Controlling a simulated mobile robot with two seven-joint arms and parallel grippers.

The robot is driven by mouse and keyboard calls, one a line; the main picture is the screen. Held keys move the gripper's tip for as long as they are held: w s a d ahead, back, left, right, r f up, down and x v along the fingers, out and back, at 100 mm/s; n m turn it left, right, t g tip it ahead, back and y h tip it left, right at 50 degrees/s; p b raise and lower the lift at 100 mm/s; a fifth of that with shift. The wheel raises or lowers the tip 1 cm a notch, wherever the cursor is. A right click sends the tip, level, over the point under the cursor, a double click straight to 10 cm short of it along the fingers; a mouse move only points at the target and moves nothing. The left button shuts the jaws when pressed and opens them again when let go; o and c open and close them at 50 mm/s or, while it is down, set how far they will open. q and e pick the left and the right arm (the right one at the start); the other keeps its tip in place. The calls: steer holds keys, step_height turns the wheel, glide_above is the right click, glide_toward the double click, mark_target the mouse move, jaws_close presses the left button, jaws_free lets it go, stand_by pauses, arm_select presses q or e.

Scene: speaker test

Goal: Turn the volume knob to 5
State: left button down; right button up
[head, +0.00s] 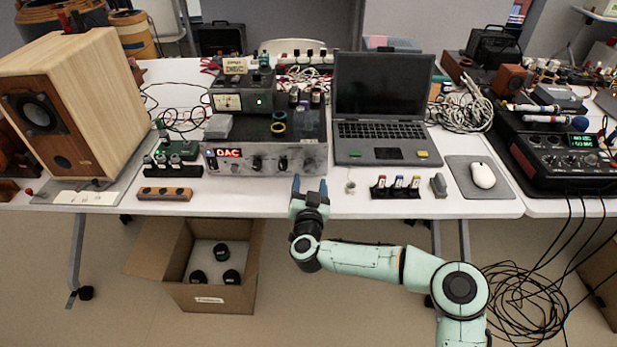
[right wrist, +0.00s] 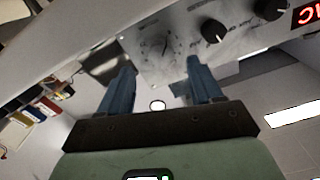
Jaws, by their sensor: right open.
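A silver amplifier (head: 230,160) with a red "DAC" display stands at the front of the table. Its front panel has two dark knobs, the left one (head: 257,163) and the middle one (head: 283,164). Toward the panel's right end is a pale round dial with markings (head: 309,165), which also shows in the right wrist view (right wrist: 160,45); I cannot read its setting or confirm its label. My right gripper (head: 310,186) is open and empty, its blue fingers pointing at this dial. In the right wrist view the fingertips (right wrist: 160,68) lie either side of it, apparently short of it. My left gripper is not in view.
A laptop (head: 382,131) stands right of the amplifier, with a rack of small colored-label bottles (head: 396,188) in front. A wooden speaker (head: 110,90) is at left. A wooden block (head: 164,194) lies near the front edge. A cardboard box (head: 208,297) is on the floor.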

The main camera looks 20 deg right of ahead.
mark_target(309, 170)
steer(key=shift+b+x, duration=0.4)
steer(key=shift+x, duration=1.75)
steer(key=shift+a, duration=0.1)
steer(key=c, duration=1.1)
